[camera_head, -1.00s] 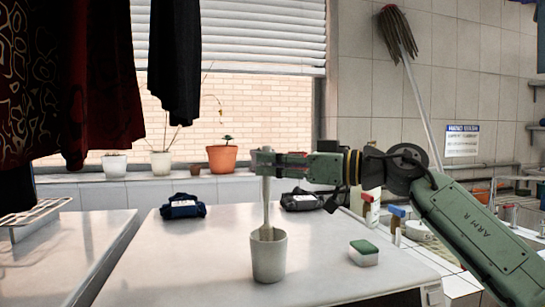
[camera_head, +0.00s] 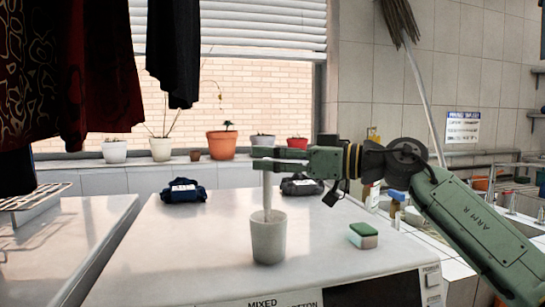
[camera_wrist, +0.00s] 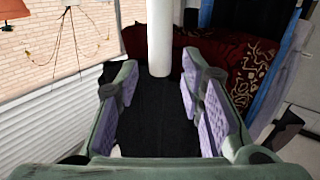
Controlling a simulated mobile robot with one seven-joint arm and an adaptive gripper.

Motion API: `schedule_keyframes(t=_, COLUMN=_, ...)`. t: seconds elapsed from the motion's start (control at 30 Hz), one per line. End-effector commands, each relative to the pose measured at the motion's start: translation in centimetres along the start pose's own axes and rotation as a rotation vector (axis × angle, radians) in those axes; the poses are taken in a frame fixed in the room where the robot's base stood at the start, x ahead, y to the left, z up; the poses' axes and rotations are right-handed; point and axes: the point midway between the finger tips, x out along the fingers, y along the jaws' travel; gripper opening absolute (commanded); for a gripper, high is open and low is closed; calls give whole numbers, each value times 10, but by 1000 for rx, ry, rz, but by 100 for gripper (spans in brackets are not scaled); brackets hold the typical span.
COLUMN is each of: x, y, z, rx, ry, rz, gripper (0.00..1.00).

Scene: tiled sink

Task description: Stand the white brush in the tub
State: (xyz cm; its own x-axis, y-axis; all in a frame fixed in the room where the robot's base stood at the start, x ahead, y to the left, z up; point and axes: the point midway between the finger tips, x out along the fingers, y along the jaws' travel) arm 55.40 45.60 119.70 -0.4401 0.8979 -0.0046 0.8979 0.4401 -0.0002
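The white brush (camera_head: 267,192) stands close to upright in the tub (camera_head: 268,243), its lower end hidden inside. The tub is a pale grey-white cup upright on the white worktop. My gripper (camera_head: 262,164) is level with the top of the brush handle, reaching in from the right. In the wrist view my gripper (camera_wrist: 160,85) is open. The white handle (camera_wrist: 160,35) shows between its fingertips, with a gap on both sides. I cannot tell exactly how deep the handle sits between the fingers.
A green-and-white sponge (camera_head: 363,236) lies right of the tub. Potted plants, one in an orange pot (camera_head: 221,145), line the sill. A wire rack (camera_head: 32,197) is at the left. The worktop left of the tub is clear.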

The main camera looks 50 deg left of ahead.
Motion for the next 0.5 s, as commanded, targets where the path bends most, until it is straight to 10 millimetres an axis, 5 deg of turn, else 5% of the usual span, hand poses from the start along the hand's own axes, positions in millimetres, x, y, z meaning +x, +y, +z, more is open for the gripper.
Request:
schedule_keyframes(t=0.33, x=-3, y=0, z=0, rx=0, ry=0, rz=1, gripper=38)
schedule_keyframes(t=0.5, x=-26, y=1, z=0, rx=0, ry=1, rz=5, gripper=38)
